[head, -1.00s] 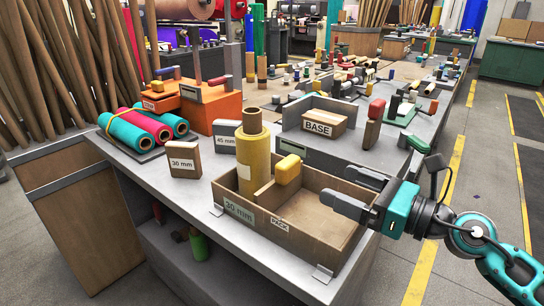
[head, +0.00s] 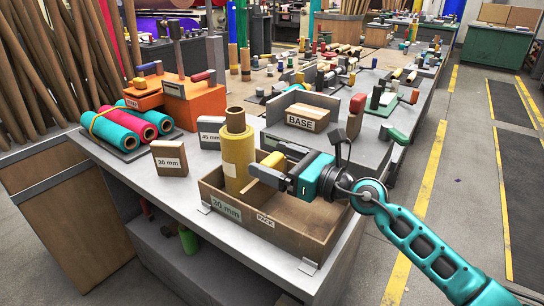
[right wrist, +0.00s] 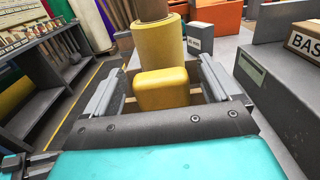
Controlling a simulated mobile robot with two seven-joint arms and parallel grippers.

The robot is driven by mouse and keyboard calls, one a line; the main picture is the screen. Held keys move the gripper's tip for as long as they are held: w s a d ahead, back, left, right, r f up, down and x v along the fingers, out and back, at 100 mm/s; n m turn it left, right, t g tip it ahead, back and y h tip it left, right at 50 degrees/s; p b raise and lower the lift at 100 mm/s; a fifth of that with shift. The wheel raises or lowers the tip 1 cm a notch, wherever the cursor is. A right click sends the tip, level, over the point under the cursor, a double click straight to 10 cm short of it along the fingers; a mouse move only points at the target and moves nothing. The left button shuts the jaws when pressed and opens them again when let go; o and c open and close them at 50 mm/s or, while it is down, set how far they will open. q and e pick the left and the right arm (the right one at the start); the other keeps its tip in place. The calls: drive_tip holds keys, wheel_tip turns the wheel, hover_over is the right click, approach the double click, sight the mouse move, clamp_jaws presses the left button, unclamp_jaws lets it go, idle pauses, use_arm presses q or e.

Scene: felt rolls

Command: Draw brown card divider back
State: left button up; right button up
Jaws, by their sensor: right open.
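The brown card divider stands inside the brown tray (head: 285,235) and carries a yellow grip block (head: 271,159) on top. My right gripper and the tray walls hide most of the divider. A yellow felt roll (head: 238,160) stands upright in the tray, just beyond the block. My right gripper (head: 268,167) is over the tray, with its fingers at the block. In the right wrist view, the open fingers lie on either side of the yellow block (right wrist: 163,88), with gaps showing beside it. My left gripper is not in view.
A grey bin with a BASE box (head: 307,117) stands close behind the tray. Cards marked 30 mm (head: 169,158) and 45 mm (head: 210,133) stand to the left. Teal and pink rolls (head: 126,128) lie farther left, by an orange stand (head: 188,103).

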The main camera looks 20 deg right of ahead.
drive_tip(key=shift+w+a, duration=0.3)
drive_tip(key=shift+w, duration=0.1)
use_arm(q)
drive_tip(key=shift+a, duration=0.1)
use_arm(e)
drive_tip(key=c, duration=1.4)
drive_tip(key=v, duration=0.5)
drive_tip(key=shift+f+b, duration=0.2)
drive_tip(key=shift+b, duration=0.15)
drive_tip(key=shift+c, duration=0.2)
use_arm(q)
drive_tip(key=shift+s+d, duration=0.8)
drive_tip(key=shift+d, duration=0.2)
use_arm(e)
drive_tip(key=v, duration=0.4)
drive_tip(key=shift+r, duration=0.15)
